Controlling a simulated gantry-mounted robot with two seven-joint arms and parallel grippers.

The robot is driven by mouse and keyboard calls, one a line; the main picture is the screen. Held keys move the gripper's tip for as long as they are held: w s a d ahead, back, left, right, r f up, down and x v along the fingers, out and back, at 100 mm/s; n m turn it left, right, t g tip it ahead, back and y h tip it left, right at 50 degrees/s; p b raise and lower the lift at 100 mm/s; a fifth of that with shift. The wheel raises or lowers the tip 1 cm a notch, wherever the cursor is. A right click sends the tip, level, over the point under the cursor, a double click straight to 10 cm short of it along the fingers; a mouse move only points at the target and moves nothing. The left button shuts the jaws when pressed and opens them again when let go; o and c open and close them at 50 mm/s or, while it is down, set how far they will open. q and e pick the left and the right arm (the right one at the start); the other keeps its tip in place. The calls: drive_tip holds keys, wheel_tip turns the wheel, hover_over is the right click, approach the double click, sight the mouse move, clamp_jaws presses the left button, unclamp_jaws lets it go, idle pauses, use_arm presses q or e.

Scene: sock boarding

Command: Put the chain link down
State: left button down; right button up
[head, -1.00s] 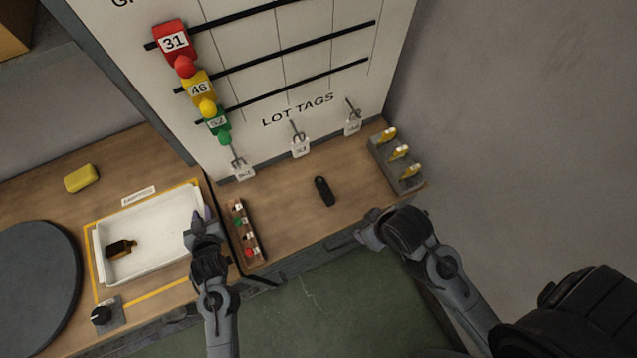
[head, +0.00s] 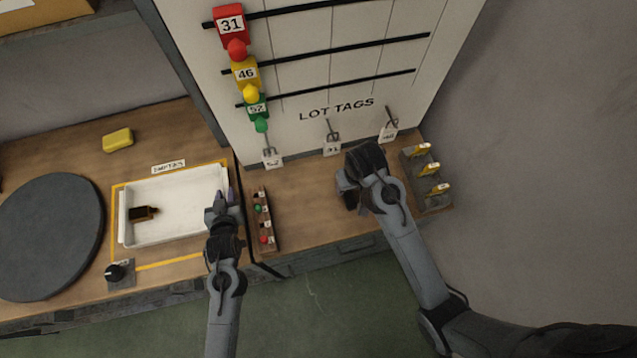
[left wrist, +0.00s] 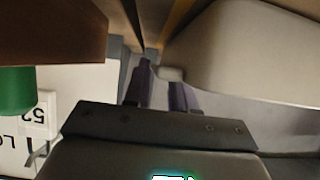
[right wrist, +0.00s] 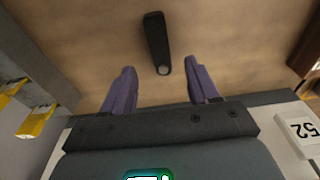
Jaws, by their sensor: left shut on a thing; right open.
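No object is clearly recognisable as a chain link. A black elongated piece (right wrist: 155,40) with a pale round end lies on the wooden bench in the right wrist view. My right gripper (right wrist: 162,72) is open and empty, its purple fingers either side of that pale end; contact is not visible. In the head view its hand (head: 350,187) covers most of the piece. My left gripper (head: 222,197) is at the right end of the white tray (head: 122,212). In the left wrist view its fingers (left wrist: 160,80) appear shut on the tray's wall; the grip is partly hidden.
A dark bottle (head: 143,213) lies in the tray. A narrow wooden rack (head: 263,220) with small coloured items stands beside my left gripper. A grey block (head: 430,200) with yellow tags is at right. Tag hooks (head: 333,135) stick out from the white board. A yellow sponge-like block (head: 118,140) lies behind the tray.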

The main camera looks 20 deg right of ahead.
sight(348, 193)
drive_tip(key=shift+w+f, duration=0.2)
drive_tip(key=shift+f, duration=1.45)
drive_tip(key=shift+w+f, duration=0.2)
drive_tip(key=shift+f, duration=1.4)
clamp_jaws()
